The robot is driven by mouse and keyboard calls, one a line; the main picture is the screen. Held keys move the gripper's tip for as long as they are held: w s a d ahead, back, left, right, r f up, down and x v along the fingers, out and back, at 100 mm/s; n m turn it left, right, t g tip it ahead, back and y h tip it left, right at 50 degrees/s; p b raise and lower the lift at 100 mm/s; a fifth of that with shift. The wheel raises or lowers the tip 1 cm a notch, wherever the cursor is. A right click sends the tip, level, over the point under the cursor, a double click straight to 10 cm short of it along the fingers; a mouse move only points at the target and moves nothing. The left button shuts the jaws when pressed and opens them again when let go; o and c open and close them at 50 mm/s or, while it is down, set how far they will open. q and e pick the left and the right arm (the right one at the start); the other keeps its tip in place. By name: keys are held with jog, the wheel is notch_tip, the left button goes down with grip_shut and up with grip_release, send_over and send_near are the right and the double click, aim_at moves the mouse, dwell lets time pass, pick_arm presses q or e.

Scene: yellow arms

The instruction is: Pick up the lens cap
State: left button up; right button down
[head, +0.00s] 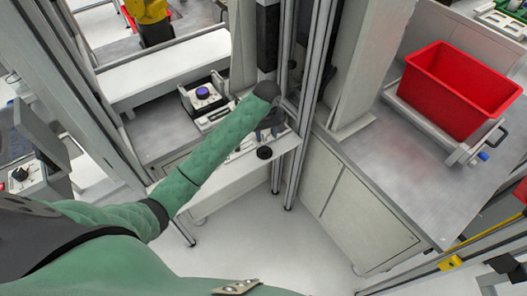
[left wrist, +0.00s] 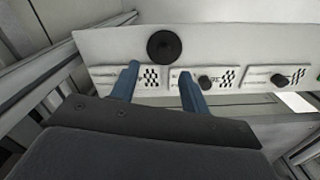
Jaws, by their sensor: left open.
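The lens cap, a round black disc (head: 264,153), lies on a narrow white shelf near its front edge in the head view. In the left wrist view the black disc (left wrist: 164,46) lies just beyond the fingertips, roughly in line with the gap between them. My left gripper (left wrist: 158,71) is open, with two blue fingers apart and nothing between them. In the head view my left gripper (head: 268,132) is small and partly hidden by its own arm, just behind the disc. My right gripper is not in view.
The white shelf (head: 228,180) carries checker-marked cards (left wrist: 205,76), two with small black parts. Metal posts (head: 297,100) stand close at the right of the gripper. A red bin (head: 455,90) stands on a grey bench at right. A device with a blue-topped dial (head: 203,93) sits behind.

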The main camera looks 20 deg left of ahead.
aim_at(265, 149)
pick_arm(q)
jog(key=shift+n, duration=0.3)
jog(key=shift+f+p, duration=0.7)
jog(key=shift+f, duration=0.6)
jog(key=shift+s+a+f+p, duration=0.15)
jog(key=shift+a+f+p, duration=0.05)
jog(key=shift+f+p, duration=0.4)
notch_tip(265, 149, down, 3)
jog(key=shift+s+a+r+p, duration=0.1)
jog(key=shift+p, duration=0.9)
jog(key=shift+f, duration=0.65)
jog(key=c, duration=0.9)
grip_shut()
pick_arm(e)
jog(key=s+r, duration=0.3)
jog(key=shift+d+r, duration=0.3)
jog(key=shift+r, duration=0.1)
